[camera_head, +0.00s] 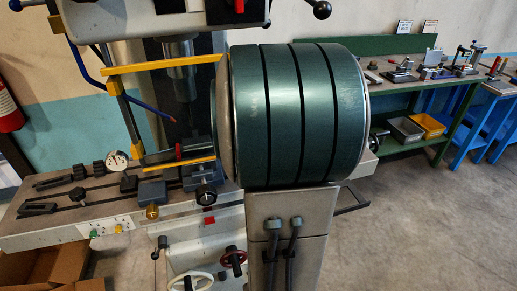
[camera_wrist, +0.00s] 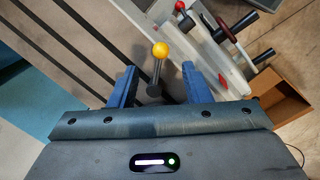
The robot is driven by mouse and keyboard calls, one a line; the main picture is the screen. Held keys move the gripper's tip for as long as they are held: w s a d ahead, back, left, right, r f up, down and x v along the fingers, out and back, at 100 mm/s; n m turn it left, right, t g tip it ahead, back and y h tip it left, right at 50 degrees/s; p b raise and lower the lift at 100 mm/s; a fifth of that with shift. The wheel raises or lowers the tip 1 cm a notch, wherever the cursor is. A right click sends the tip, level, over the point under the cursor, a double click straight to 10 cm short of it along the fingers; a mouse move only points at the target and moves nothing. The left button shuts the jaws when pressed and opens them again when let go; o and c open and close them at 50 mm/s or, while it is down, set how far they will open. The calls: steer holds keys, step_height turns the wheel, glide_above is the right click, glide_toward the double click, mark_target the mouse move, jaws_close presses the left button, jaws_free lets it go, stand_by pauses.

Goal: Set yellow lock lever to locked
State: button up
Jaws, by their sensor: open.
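The yellow lock lever is a dark stem with a yellow ball knob (camera_wrist: 160,49), at the front edge of the machine table in the wrist view. A small yellow knob (camera_head: 152,212) at the table's front edge in the head view looks like the same one. My gripper (camera_wrist: 159,69) is open. Its two blue fingers stand apart, one on each side of the stem in the picture. The knob shows beyond the fingertips, between their lines. I cannot tell the depth gap or whether either finger touches. I cannot make out the gripper surely in the head view.
The slotted machine table (camera_head: 60,218) carries clamps and a dial gauge (camera_head: 117,160). A red-knobbed lever (camera_wrist: 179,6) and a red handwheel (camera_wrist: 229,25) stand near the yellow lever. A cardboard box (camera_wrist: 279,96) is at right. A tool bench (camera_head: 400,87) stands at the back right.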

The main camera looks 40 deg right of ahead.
step_height(320, 180, up, 7)
steer(key=a, duration=0.1)
steer(key=shift+s, duration=0.3)
